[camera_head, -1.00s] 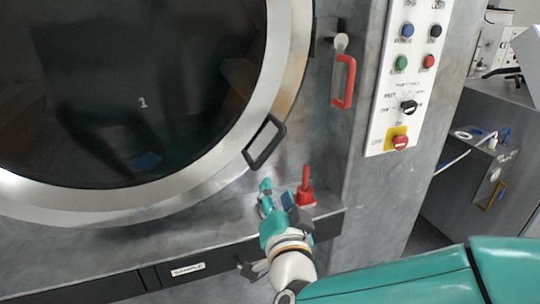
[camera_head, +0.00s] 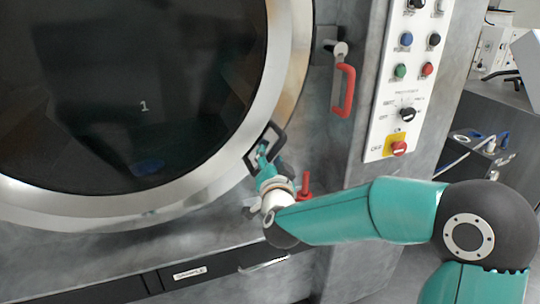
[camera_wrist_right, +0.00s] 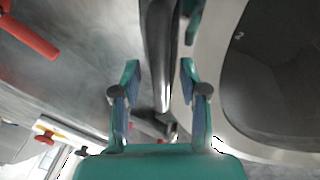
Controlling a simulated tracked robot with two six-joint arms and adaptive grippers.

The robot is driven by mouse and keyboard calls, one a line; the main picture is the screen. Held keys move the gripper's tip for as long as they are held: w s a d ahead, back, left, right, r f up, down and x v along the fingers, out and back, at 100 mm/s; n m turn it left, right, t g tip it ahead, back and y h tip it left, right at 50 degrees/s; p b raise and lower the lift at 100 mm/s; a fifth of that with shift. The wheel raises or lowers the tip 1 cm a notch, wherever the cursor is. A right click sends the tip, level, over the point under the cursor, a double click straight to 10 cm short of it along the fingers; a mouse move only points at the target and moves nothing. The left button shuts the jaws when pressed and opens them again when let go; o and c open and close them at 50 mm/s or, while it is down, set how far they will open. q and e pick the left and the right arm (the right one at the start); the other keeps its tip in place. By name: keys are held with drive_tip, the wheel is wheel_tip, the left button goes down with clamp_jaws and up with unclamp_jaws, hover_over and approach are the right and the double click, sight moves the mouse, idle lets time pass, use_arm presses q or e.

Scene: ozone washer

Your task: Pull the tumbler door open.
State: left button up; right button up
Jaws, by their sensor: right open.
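The tumbler door (camera_head: 215,168) is a large round metal ring with dark glass marked 1. It appears closed against the grey machine front. Its black loop handle (camera_head: 274,134) sits on the lower right of the ring. My right gripper (camera_head: 263,150) is at this handle and covers part of it. In the right wrist view, my right gripper (camera_wrist_right: 158,68) is open, with the dark handle bar (camera_wrist_right: 159,50) running between and beyond its two fingers. Contact with the bar cannot be told. My left gripper is not in view.
A red latch handle (camera_head: 344,90) hangs right of the door. A red lever (camera_head: 306,183) stands just behind my right arm. A control panel (camera_head: 402,90) with buttons and a knob is further right. A black drawer strip (camera_head: 110,288) runs below.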

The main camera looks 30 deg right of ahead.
drive_tip(key=shift+w+d, duration=0.2)
drive_tip(key=shift+w, duration=0.1)
drive_tip(key=shift+c, duration=0.3)
clamp_jaws()
